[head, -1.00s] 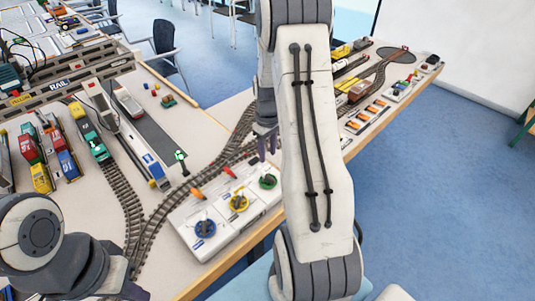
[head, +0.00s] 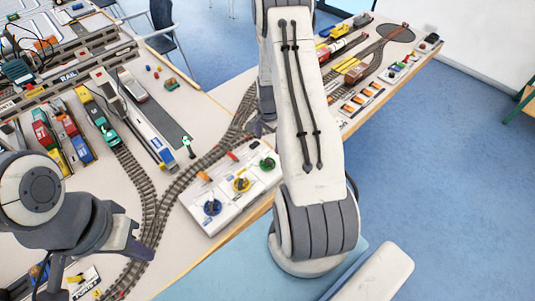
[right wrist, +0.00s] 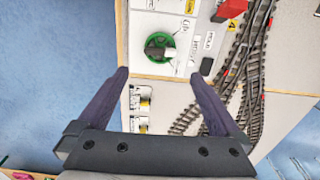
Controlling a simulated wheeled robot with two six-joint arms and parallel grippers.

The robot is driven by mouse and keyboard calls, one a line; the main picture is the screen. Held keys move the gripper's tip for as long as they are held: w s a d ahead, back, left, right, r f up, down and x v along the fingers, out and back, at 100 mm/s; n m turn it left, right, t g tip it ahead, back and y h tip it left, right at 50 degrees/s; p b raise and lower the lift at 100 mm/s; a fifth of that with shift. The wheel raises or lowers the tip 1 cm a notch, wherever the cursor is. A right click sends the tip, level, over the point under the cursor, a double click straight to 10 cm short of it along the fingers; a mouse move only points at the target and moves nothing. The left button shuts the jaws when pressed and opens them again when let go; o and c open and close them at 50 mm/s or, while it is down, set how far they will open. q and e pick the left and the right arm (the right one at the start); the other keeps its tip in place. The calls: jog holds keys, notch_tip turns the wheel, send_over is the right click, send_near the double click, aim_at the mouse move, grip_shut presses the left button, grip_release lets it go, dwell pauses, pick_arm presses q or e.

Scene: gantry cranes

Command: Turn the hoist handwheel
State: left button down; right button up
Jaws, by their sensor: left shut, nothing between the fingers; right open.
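The control panel (head: 232,208) on the table edge carries a blue wheel (head: 212,207), a yellow wheel (head: 241,184) and a green wheel (head: 267,164). The green wheel also shows in the right wrist view (right wrist: 160,47), with a dark grip at its centre; I cannot read its label for certain. My right gripper (head: 260,128) is partly hidden behind my right arm, just beyond the green wheel. In the right wrist view my right gripper (right wrist: 157,82) is open and empty, the green wheel ahead between its fingers, apart from them. My left gripper (head: 138,250) is shut and empty at lower left, over the track.
Curved track (head: 165,195) runs beside the panel. A red lever (right wrist: 230,10) stands close to the green wheel. Toy trucks (head: 75,140) and a rail gantry (head: 70,75) fill the left of the table. Blue floor is open at right.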

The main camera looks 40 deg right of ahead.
aim_at(268, 159)
notch_tip(268, 159, down, 9)
jog(key=p, duration=0.2)
jog(key=shift+r+p, duration=0.2)
jog(key=shift+p, duration=0.2)
jog(key=shift+f, duration=0.85)
